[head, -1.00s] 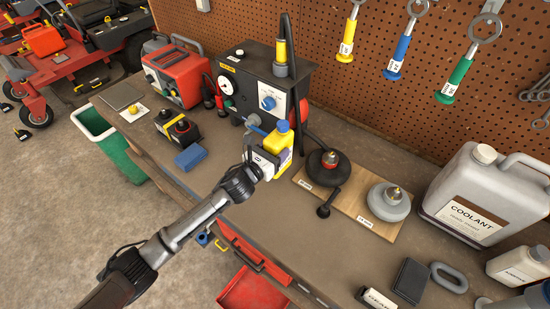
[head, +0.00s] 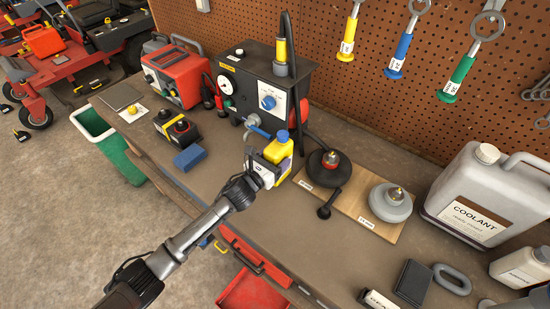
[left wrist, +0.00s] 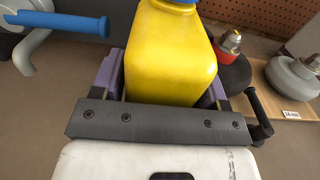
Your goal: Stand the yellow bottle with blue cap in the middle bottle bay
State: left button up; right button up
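The yellow bottle with blue cap (head: 279,149) is upright or nearly so, in front of the black gauge box. My left gripper (head: 273,162) is shut around its lower part. In the left wrist view, the yellow bottle (left wrist: 172,55) stands between my left gripper's purple pads (left wrist: 165,88), which lie against its sides. The bottle's underside is hidden, so I cannot tell whether it touches the bench. I cannot make out the middle bottle bay in either view. My right gripper is not in view.
The black gauge box (head: 255,85) with a blue-handled tap stands behind the bottle. A wooden board (head: 345,198) with two weighted stands is to the right. A blue block (head: 190,157) and the coolant jug (head: 475,195) are also on the bench (head: 300,235). The front middle bench is clear.

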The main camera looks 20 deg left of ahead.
pick_arm(q)
jog(key=shift+o, duration=1.4)
jog(key=shift+r, duration=0.1)
jog(key=shift+s+a, duration=0.1)
jog(key=shift+s, duration=0.05)
jog(key=p+v, duration=0.1)
jog(key=v, duration=0.9)
jog(key=shift+s, duration=0.2)
jog(key=shift+s+a, duration=0.2)
jog(key=shift+s, duration=0.1)
jog(key=shift+c, duration=0.5)
jog(key=shift+s+r, duration=0.1)
jog(key=shift+s, duration=0.2)
jog(key=shift+c, duration=1.2)
